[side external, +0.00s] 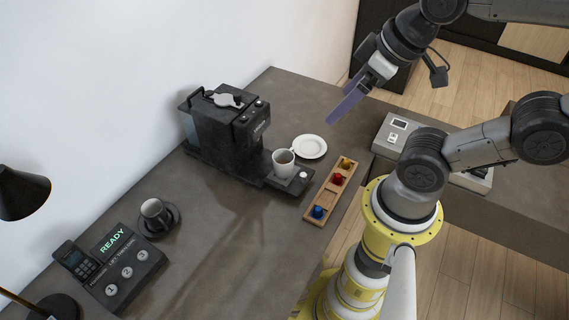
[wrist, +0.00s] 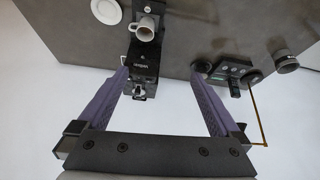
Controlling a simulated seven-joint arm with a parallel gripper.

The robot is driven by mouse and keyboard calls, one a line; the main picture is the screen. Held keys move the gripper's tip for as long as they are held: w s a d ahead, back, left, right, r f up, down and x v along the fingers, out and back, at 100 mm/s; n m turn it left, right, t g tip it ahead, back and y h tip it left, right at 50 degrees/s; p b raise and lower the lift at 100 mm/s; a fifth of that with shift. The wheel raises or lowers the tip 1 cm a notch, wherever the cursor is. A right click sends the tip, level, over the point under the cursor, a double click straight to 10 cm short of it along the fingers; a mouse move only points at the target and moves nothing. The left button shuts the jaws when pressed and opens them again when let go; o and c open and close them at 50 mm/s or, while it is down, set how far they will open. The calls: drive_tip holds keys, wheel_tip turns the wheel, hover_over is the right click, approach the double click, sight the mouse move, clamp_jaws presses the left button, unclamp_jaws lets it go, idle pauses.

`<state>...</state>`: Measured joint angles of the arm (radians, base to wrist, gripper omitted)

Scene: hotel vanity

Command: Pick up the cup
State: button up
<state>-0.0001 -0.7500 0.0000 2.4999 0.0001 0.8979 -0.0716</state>
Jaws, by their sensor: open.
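A white cup (side external: 284,162) with brown liquid stands upright on the drip tray of a black coffee machine (side external: 232,125). My gripper (side external: 333,119), with purple fingers, is open and empty. It is up and to the right of the white cup in the side view, apart from both cups.
A white plate (side external: 309,147) lies beside the machine. A wooden tray (side external: 331,190) with coloured capsules lies in front. A control panel (side external: 113,262) reading READY and a black lamp (side external: 22,193) are at the left. The middle front of the counter (side external: 235,235) is clear.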

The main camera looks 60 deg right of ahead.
drive_tip(key=n, duration=0.2)
drive_tip(key=n+g, duration=0.5)
drive_tip(key=n, duration=1)
hover_over(284, 156)
drive_tip(key=s+a, duration=0.1)
drive_tip(key=a, duration=0.1)
wheel_tip(284, 156, down, 15)
drive_tip(key=shift+g, duration=0.3)
drive_tip(key=f, duration=1.3)
drive_tip(key=shift+d+f, duration=0.2)
drive_tip(key=shift+f, duration=0.2)
drive_tip(key=shift+c, duration=0.3)
drive_tip(key=c, duration=1.4)
